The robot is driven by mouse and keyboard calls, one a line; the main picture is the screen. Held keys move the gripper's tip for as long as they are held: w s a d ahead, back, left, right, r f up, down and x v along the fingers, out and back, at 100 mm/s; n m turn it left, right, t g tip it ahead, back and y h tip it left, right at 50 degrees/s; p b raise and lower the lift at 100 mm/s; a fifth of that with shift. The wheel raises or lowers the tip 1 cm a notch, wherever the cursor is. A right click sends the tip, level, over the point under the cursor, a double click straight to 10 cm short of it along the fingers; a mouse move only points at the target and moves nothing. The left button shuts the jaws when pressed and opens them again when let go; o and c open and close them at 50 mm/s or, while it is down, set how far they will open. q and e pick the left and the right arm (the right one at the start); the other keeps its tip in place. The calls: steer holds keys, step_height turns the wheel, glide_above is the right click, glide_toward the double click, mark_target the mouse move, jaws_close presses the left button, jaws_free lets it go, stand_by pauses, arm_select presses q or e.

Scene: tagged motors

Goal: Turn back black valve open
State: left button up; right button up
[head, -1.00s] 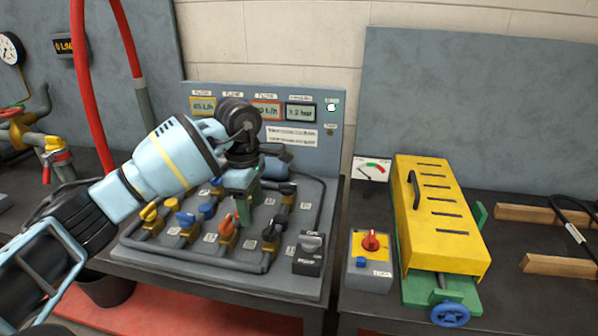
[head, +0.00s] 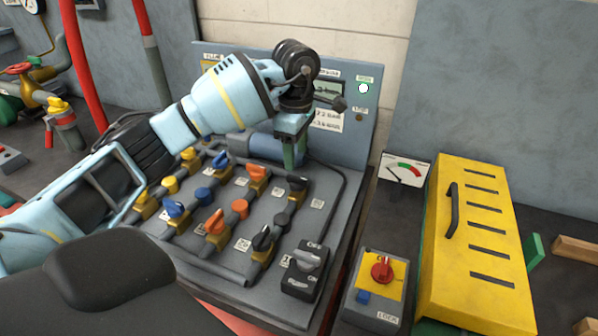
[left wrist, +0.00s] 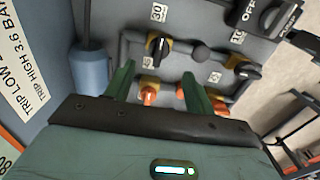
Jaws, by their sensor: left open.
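The back black valve (head: 297,184) is at the right end of the back row on the sloped panel (head: 325,215). It also shows in the left wrist view (left wrist: 158,48), above the gap between the fingers. My left gripper (head: 291,153) is open with green fingers, just behind and above this valve in the head view. Its fingers (left wrist: 158,88) look empty and apart from the black handle; an orange handle (left wrist: 148,95) shows beyond the gap. The front black valve (head: 263,239) stands nearer, in the front row (left wrist: 245,70). My right gripper is not in view.
Orange (head: 257,176) and blue (head: 220,160) valves stand left of the back black valve. A blue cylinder (left wrist: 90,65) and upright display board (head: 365,120) lie behind. A yellow cover (head: 470,240) stands right.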

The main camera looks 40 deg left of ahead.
mark_target(297, 177)
arm_select(q)
step_height(297, 177, down, 7)
steer(key=shift+r, duration=0.1)
steer(key=shift+w+f, duration=0.1)
steer(key=shift+f, duration=0.2)
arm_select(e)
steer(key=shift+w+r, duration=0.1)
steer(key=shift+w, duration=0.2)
arm_select(q)
steer(key=shift+c, duration=0.4)
steer(key=c, duration=0.9)
